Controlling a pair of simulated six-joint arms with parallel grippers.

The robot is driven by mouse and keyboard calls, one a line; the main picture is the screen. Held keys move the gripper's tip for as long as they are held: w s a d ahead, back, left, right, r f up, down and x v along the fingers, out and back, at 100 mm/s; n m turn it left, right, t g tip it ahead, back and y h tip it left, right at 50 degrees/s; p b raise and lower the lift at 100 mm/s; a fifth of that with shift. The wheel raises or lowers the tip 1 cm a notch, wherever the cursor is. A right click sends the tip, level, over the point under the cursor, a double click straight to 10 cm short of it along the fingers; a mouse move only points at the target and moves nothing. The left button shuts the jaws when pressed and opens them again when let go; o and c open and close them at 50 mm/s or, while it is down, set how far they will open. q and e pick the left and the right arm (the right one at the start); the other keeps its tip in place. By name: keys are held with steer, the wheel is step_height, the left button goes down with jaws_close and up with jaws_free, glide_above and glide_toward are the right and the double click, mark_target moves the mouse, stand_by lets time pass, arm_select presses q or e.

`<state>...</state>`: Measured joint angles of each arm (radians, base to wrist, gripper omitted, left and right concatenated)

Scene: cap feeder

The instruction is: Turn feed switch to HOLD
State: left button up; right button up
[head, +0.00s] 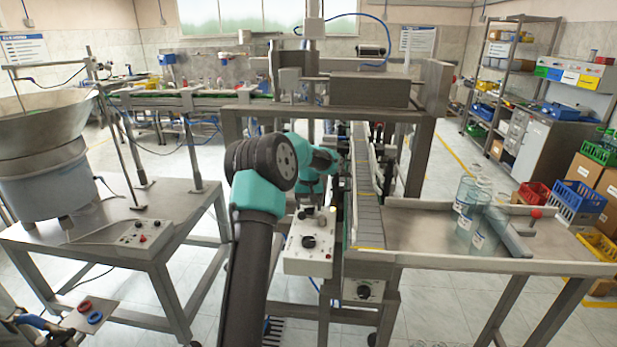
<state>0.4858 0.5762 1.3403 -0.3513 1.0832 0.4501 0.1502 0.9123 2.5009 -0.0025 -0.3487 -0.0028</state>
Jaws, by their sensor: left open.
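A white control box (296,262) hangs at the near left side of the conveyor, with a black rotary knob (309,241) on its face. This looks like the feed switch, but its lettering and setting are too small to read. My left arm rises from the bottom centre and bends over toward this box. My left gripper (313,212) is small and partly hidden by the arm; it is open, just above the knob and seemingly apart from it. My right gripper is not in view.
A second box with a black knob (363,291) sits lower, under the conveyor (369,225). A bowl feeder (42,150) and a button panel (136,238) stand on the left table. Clear containers (466,215) stand on the right table (420,245).

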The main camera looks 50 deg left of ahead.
mark_target(309, 208)
arm_select(q)
step_height(309, 208, up, 16)
stand_by(0.5)
steer(key=shift+f, duration=0.1)
